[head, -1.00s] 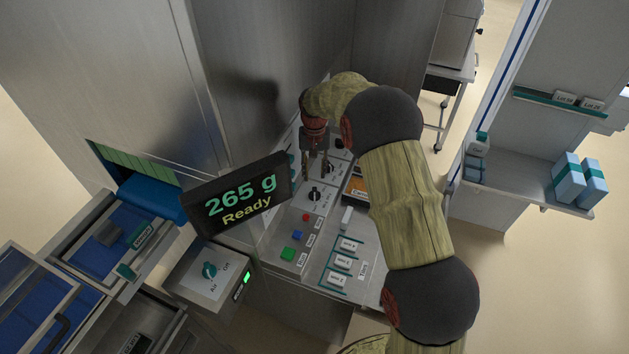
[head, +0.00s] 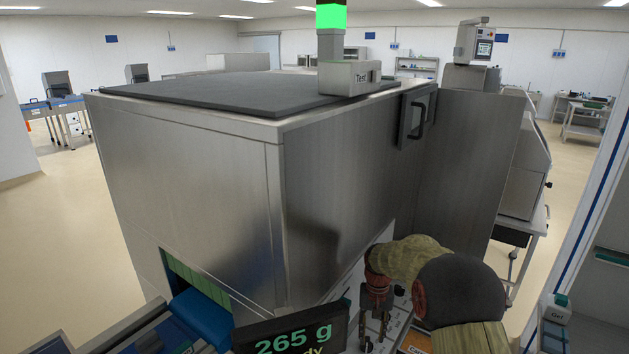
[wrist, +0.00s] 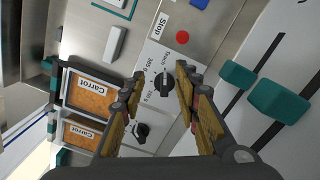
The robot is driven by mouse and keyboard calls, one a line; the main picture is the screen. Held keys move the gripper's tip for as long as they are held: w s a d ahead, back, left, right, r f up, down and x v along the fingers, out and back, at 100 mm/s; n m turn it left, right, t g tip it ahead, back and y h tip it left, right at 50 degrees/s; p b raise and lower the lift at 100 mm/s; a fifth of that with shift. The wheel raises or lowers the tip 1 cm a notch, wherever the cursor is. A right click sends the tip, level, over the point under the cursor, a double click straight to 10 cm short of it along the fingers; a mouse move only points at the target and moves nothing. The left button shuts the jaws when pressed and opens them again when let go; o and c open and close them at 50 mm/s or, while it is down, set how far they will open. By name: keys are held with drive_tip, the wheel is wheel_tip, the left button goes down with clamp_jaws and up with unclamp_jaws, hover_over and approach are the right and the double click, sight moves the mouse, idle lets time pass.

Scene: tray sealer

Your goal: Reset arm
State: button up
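My gripper (head: 374,335) hangs over the control panel beside the large steel machine (head: 345,160). In the wrist view my gripper (wrist: 157,88) is open, its two fingers apart with nothing held between them. I cannot tell from these views whether the fingertips touch the panel.
A red Stop button (wrist: 182,38) lies above the knobs. Carrot bins (wrist: 92,93) stand to the left, and teal handles (wrist: 238,76) on slots are at right. The display (head: 290,340) reads 265 g. A green lamp (head: 331,16) tops the machine.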

drive_tip(key=s+r+t, duration=0.2)
drive_tip(key=s+r, duration=0.6)
drive_tip(key=s, duration=0.4)
drive_tip(key=s+r+n+t, duration=0.1)
drive_tip(key=s+r+t, duration=0.1)
drive_tip(key=s+r, duration=0.7)
drive_tip(key=s+r+n+t, duration=0.1)
drive_tip(key=s+r+t, duration=0.1)
drive_tip(key=s+r, duration=0.7)
drive_tip(key=s, duration=0.6)
drive_tip(key=shift+s+r, duration=0.25)
drive_tip(key=shift+s, duration=0.15)
